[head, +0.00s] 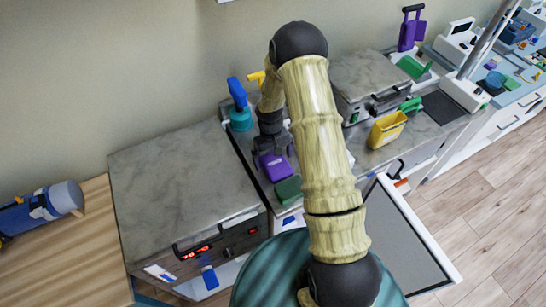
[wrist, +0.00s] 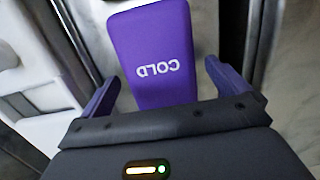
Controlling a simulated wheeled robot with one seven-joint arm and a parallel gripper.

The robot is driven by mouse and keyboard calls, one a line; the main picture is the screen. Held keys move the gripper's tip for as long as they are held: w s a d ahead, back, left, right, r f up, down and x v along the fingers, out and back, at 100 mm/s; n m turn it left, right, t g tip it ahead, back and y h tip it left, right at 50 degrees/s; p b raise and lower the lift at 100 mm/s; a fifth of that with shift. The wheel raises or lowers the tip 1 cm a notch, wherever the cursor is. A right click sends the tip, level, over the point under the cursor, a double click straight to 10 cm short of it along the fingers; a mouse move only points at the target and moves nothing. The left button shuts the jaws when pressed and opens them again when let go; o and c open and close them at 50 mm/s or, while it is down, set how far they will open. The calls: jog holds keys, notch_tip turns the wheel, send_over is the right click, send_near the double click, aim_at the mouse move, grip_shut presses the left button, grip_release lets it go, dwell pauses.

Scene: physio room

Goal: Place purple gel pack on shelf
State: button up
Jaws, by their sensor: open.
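The purple gel pack (head: 275,167), marked COLD, lies on the grey counter beside the large box-shaped unit. It fills the middle of the wrist view (wrist: 150,45). My gripper (head: 272,148) is over the counter at the pack. In the wrist view my gripper (wrist: 161,72) is open, with one purple finger on each side of the pack's near end and a gap on both sides. Whether the fingertips reach down to the pack's height I cannot tell. My arm hides part of the counter in the head view. I cannot make out clearly which surface is the shelf.
A green pack (head: 288,191) lies just in front of the purple one. A blue-and-teal bottle (head: 239,108) stands behind it. The large grey unit (head: 185,180) is to the left; a second unit (head: 366,75) and a yellow bin (head: 386,130) are to the right. A panel (head: 408,240) stands open in front.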

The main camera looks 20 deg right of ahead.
aim_at(271, 157)
notch_tip(271, 157, up, 12)
jog(key=w+b, duration=0.1)
jog(key=b, duration=0.2)
jog(key=shift+w, duration=0.2)
jog(key=shift+a, duration=0.1)
jog(key=s+r+m+t, duration=0.1)
jog(key=s+r, duration=0.3)
jog(key=s, duration=0.5)
jog(key=s+r+m+t, duration=0.1)
jog(key=s+r+t, duration=0.2)
jog(key=s, duration=0.6)
notch_tip(271, 157, up, 2)
jog(key=shift+s+a+r, duration=0.1)
jog(key=shift+s+a, duration=0.2)
jog(key=shift+a, duration=0.05)
